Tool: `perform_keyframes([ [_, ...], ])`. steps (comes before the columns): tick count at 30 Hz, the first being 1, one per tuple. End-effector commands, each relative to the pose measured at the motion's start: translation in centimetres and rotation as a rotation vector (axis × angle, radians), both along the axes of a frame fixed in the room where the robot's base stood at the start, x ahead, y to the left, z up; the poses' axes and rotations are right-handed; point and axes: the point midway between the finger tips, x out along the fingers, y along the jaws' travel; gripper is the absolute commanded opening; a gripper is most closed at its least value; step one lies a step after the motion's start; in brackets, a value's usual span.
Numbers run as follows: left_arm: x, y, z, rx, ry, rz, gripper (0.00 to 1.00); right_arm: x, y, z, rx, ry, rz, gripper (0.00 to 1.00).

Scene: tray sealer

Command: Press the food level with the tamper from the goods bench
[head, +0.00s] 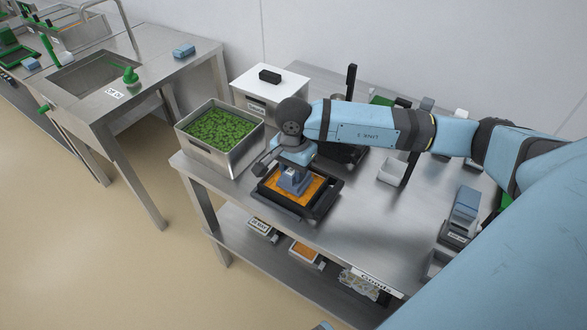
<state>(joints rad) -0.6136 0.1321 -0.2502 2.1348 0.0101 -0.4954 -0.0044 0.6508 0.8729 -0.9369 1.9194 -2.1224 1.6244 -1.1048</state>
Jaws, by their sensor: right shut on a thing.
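My right gripper (287,162) is over the left part of the goods bench (342,228), pointing down. It is shut on the blue-grey tamper (293,181), whose upper part is partly hidden by the gripper. The tamper is over the orange food (309,191) in a black tray (292,208) and looks to be at the food's surface; I cannot tell whether it touches. The tamper covers the middle of the food, and orange shows around it.
A steel bin of green food (243,157) stands left of the tray, with a white lidded box (290,85) behind. Small white containers (392,171) and a blue-grey device (462,212) stand to the right. The bench front is clear. A sink bench (148,88) is at left.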

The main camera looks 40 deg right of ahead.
Motion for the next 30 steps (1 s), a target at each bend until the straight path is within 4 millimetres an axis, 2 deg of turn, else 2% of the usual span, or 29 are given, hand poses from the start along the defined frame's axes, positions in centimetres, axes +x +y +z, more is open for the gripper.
perform_keyframes([
  [3, 0.0, 0.0, 0.8, 0.000, 0.000, 0.000, 0.43, 0.1, 0.0, 1.4, 0.000, -0.004, -0.001, 0.00],
  [21, 0.0, 0.0, 3.4, 0.000, 0.000, 0.000, 0.43, 0.1, 0.0, 6.9, 0.000, -0.005, 0.000, 0.00],
  [30, 0.0, 0.0, 3.5, 0.000, 0.000, 0.000, 0.43, 0.1, 0.0, 7.2, 0.001, -0.004, 0.000, 0.00],
])
